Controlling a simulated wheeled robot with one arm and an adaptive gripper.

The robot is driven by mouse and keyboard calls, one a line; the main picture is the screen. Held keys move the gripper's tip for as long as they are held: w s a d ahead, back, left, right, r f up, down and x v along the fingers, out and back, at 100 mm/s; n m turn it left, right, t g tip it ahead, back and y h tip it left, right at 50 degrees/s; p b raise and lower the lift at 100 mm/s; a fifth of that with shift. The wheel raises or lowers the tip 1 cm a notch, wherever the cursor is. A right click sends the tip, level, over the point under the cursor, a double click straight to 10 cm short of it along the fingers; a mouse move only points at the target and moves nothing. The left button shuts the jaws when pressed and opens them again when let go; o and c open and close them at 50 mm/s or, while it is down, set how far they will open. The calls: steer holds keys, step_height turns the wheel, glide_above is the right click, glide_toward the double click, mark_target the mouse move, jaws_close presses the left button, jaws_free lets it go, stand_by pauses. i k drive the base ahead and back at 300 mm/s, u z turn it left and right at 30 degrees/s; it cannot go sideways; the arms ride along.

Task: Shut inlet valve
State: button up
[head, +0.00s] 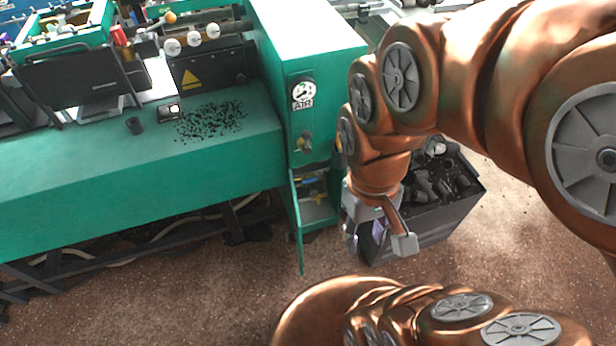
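A small brass-coloured valve (306,142) sits on the front face of the green machine cabinet (300,50), below a round white gauge (303,91) marked AIR. It is too small to tell how its handle is turned. My gripper (378,242) points down, to the right of and lower than the valve in the picture, apart from it. Its fingers are spread, and I see nothing held between them. My copper arm comes in from the upper right and hides the area right of the cabinet face.
A dark bin (432,222) of black parts stands on the floor behind my gripper. An open compartment (315,205) is below the valve. Black scraps (210,121) lie on the green machine top at left.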

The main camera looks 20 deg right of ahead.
mark_target(305, 181)
steer(key=z, duration=0.7)
steer(key=k, duration=0.9)
steer(key=u, duration=0.85)
